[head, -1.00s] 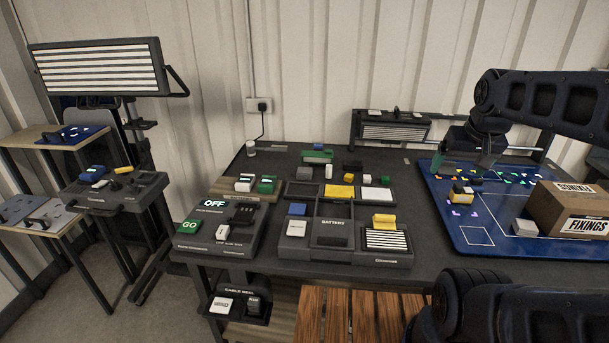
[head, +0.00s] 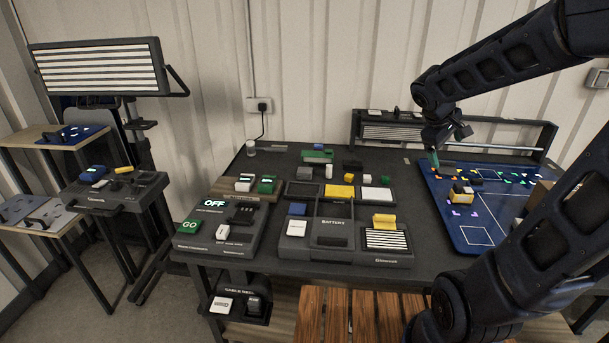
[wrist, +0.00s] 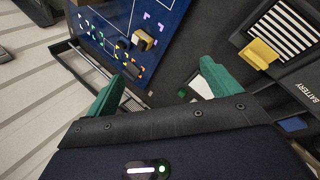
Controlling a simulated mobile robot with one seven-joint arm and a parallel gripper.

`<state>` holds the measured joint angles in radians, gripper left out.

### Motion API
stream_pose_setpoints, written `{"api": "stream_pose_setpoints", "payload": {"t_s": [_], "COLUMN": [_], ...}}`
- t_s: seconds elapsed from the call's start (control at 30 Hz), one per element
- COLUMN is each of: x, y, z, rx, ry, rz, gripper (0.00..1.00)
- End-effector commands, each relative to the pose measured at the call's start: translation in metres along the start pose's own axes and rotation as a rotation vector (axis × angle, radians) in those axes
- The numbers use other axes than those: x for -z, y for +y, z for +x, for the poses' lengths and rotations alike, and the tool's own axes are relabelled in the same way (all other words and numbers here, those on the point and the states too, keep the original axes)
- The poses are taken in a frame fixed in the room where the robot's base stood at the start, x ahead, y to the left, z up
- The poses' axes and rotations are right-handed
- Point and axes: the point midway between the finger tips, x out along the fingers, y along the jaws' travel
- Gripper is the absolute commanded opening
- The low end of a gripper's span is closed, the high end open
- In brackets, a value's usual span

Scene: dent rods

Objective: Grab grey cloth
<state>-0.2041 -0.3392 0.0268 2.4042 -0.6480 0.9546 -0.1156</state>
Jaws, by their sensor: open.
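My gripper (head: 434,158) is over the left edge of the blue mat at the back right of the table. In the wrist view its two green fingers (wrist: 163,84) are apart, with nothing held between them. A flat dark grey square (head: 302,189) lies left of a yellow flat piece (head: 339,191) and a white one (head: 376,194); it may be the grey cloth, but I cannot tell for sure. It is well to the left of my gripper and apart from it. I cannot make it out in the wrist view.
The blue mat (head: 450,221) carries small coloured pieces and a yellow block (head: 462,192). A battery console (head: 333,241) and a striped panel (head: 387,240) stand at the front. A low rack (head: 392,131) stands at the back. My arm hides much of the right side.

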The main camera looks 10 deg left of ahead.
Motion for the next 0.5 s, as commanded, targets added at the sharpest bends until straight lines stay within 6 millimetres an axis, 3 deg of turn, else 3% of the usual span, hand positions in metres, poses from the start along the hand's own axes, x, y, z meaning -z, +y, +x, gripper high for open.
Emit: {"api": "stream_pose_setpoints", "payload": {"t_s": [0.23,0.5], "x": [0.07,0.158], "y": [0.012,0.006], "z": [0.023,0.043], "rx": [-0.159,-0.342], "ry": [-0.046,-0.067], "rz": [-0.331,-0.694], "gripper": [0.89,0.89]}}
